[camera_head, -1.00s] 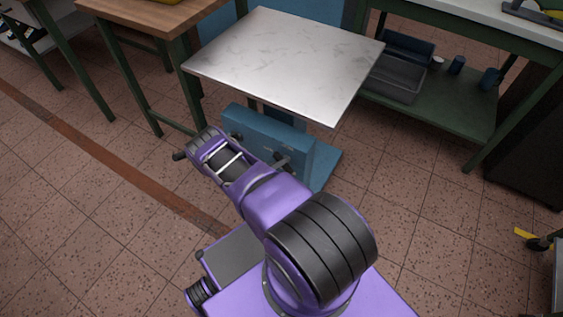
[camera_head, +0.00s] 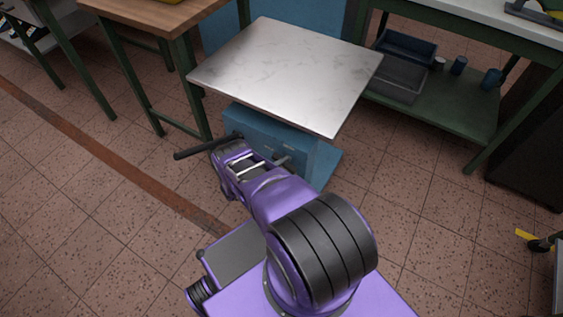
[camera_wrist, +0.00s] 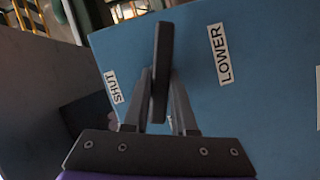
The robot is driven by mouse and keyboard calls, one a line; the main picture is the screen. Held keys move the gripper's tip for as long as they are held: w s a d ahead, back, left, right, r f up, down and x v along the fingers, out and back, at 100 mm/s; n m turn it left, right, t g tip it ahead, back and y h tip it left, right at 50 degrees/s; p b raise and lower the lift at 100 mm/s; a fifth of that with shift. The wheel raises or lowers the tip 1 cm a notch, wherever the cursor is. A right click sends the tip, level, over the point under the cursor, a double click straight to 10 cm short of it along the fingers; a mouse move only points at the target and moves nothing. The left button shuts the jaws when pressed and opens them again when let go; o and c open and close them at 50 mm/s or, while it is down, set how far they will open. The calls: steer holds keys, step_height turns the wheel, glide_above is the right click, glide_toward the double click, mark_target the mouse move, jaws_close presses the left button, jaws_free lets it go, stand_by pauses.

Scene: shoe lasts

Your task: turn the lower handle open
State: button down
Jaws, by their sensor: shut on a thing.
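The lower handle (camera_wrist: 160,65) is a dark lever on the blue housing, beside a white "LOWER" label (camera_wrist: 221,54). A "SHUT" label (camera_wrist: 112,87) is on the left. My gripper (camera_wrist: 159,78) is shut on the lever, one finger on each side. In the head view the handle (camera_head: 193,152) is a black bar sticking out leftward past my gripper (camera_head: 222,144). The housing (camera_head: 257,127) stands below a white marbled tabletop (camera_head: 290,75). My wrist hides part of the housing front.
A second small dark lever (camera_head: 283,160) is on the housing, right of my gripper. A wooden-topped bench (camera_head: 150,15) stands at the left. A green bench with grey trays (camera_head: 400,78) stands at the right. The tiled floor at the front left is clear.

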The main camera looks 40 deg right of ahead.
steer(key=c, duration=0.7)
jaws_free()
steer(key=a, duration=0.5)
steer(key=a+r, duration=0.1)
steer(key=a, duration=0.5)
steer(key=a+r, duration=0.1)
steer(key=a, duration=0.5)
steer(key=shift+s+a+r, duration=0.1)
steer(key=shift+s+r, duration=0.15)
